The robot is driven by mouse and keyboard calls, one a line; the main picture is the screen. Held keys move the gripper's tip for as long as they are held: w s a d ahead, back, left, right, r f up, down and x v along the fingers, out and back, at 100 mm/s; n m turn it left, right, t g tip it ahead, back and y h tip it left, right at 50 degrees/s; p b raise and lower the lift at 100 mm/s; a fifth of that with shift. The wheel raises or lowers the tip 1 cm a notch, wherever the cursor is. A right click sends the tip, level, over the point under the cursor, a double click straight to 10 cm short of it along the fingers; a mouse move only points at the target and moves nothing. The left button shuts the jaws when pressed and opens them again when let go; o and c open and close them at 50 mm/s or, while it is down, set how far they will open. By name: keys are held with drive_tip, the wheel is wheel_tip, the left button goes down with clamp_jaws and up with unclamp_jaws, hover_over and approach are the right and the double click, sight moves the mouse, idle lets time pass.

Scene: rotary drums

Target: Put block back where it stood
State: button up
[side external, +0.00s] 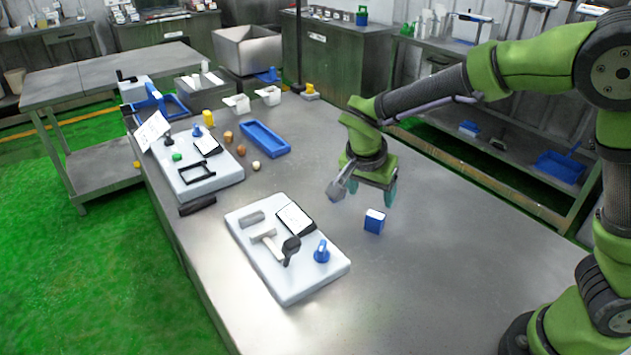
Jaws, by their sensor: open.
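A small blue block (374,226) with a white top stands on the bare steel table (430,270), right of the nearer white board. My gripper (375,198) is above and just behind the block in the picture, with its fingers pointing down. Its teal fingers are apart and I see nothing between them. I cannot tell exactly how high the fingertips are over the table or whether they touch the block.
The nearer white board (318,286) holds a mallet (270,246), a blue knob (321,252) and a dark-framed card (295,219). A second white board (222,181) lies behind it. A blue tray (264,139) is farther back. The table's right side is clear.

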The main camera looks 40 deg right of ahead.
drive_tip(key=s+d+r+n+t+y, duration=0.1)
drive_tip(key=s+r+n+t+y, duration=0.1)
drive_tip(key=s+r, duration=0.4)
drive_tip(key=s+d+r+n+t+y, duration=0.1)
drive_tip(key=s+r+n+t+y, duration=0.2)
drive_tip(key=s+n, duration=0.4)
drive_tip(key=shift+s+d+r+y, duration=0.45)
drive_tip(key=shift+s+r, duration=0.95)
drive_tip(key=shift+s, duration=0.6)
drive_tip(key=shift+a, duration=0.1)
